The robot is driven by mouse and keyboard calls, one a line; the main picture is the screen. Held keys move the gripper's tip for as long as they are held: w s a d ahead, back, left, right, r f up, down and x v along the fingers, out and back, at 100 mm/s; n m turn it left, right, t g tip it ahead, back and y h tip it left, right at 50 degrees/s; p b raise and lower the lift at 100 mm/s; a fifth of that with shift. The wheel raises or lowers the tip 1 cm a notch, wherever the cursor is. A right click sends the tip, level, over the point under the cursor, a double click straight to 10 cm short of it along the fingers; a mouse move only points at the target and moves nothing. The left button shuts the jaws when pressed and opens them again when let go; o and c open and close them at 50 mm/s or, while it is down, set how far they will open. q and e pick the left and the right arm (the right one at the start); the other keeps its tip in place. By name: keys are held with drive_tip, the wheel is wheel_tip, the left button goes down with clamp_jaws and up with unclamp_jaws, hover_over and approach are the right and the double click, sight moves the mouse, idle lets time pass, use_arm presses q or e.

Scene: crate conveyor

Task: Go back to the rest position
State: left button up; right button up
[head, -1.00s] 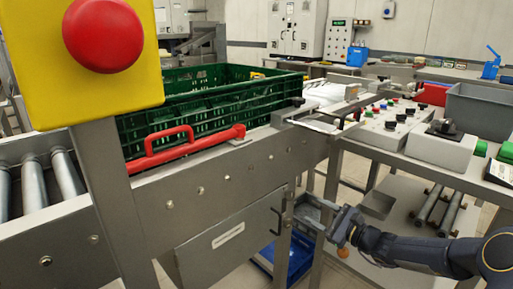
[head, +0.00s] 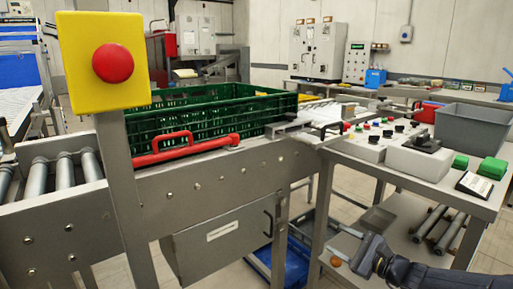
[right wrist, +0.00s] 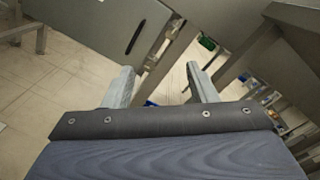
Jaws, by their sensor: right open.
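My right gripper (head: 345,243) is low at the bottom right of the head view, in front of the table's lower shelf. In the right wrist view its two fingers (right wrist: 161,88) stand apart with nothing between them. It is open and empty, with the conveyor's side panel beyond it. My left gripper is not in view. A green crate (head: 205,118) sits on the conveyor. A red handle bar (head: 187,150) lies along the conveyor's near edge. A red button (head: 113,63) on a yellow box (head: 75,90) stands on a post at left.
The work table (head: 400,178) at right carries a control panel, a grey bin (head: 474,130) and green blocks. Its lower shelf holds metal rollers. A blue bin (head: 290,262) stands under the conveyor.

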drive_tip(key=s+a+r+n+g, duration=0.25)
drive_tip(key=s+a+n, duration=0.2)
drive_tip(key=s, duration=0.45)
drive_tip(key=s+a+r+n+g, duration=0.2)
drive_tip(key=s+a+n+g, duration=0.15)
drive_tip(key=s+n, duration=0.35)
drive_tip(key=s+d+f+n+h, duration=0.2)
drive_tip(key=s+h, duration=0.1)
drive_tip(key=s, duration=0.4)
drive_tip(key=s+d+f+n+g+h, duration=0.1)
drive_tip(key=s+f+n+h, duration=0.15)
drive_tip(key=s, duration=0.45)
drive_tip(key=s+d+f+n+h, duration=0.1)
drive_tip(key=s+d+n+h, duration=0.15)
drive_tip(key=s, duration=0.55)
wheel_tip(320, 180, up, 28)
drive_tip(key=p, duration=2.8)
drive_tip(key=shift+w+a+f+g, duration=0.15)
drive_tip(key=shift+w+a+g, duration=0.05)
drive_tip(key=shift+w+g, duration=0.15)
drive_tip(key=shift+f, duration=0.1)
